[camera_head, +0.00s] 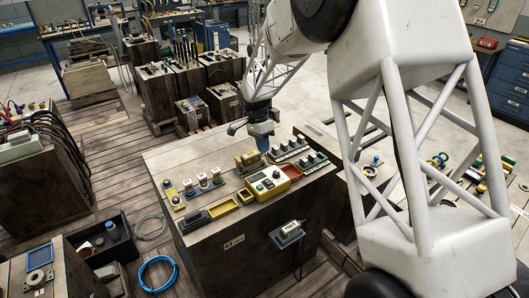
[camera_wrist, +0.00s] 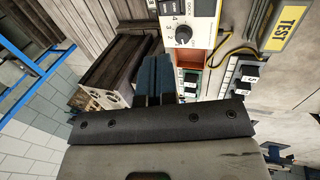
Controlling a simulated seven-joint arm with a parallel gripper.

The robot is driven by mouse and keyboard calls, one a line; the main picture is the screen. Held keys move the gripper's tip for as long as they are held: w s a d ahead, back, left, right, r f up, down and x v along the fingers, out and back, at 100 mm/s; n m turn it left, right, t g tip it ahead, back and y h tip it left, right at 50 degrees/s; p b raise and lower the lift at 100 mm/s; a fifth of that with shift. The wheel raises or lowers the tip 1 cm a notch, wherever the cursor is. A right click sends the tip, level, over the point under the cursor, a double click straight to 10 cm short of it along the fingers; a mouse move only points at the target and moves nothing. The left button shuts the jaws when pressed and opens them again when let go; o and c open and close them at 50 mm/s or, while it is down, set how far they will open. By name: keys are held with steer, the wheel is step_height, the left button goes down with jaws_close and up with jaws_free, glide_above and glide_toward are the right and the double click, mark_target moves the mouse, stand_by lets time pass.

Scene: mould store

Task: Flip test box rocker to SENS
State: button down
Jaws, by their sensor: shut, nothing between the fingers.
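A yellow-cased box with a pale face and a round dial, which I take for the test box (camera_head: 268,183), sits on the wooden block's top in the head view. Its face and black dial also show at the top of the wrist view (camera_wrist: 200,28), cut off by the frame edge.
White-topped switches (camera_head: 203,180) stand left. A yellow TEST label (camera_wrist: 285,28) shows in the wrist view.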

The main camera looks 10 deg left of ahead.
mark_target(271, 183)
steer(key=x, duration=1.3)
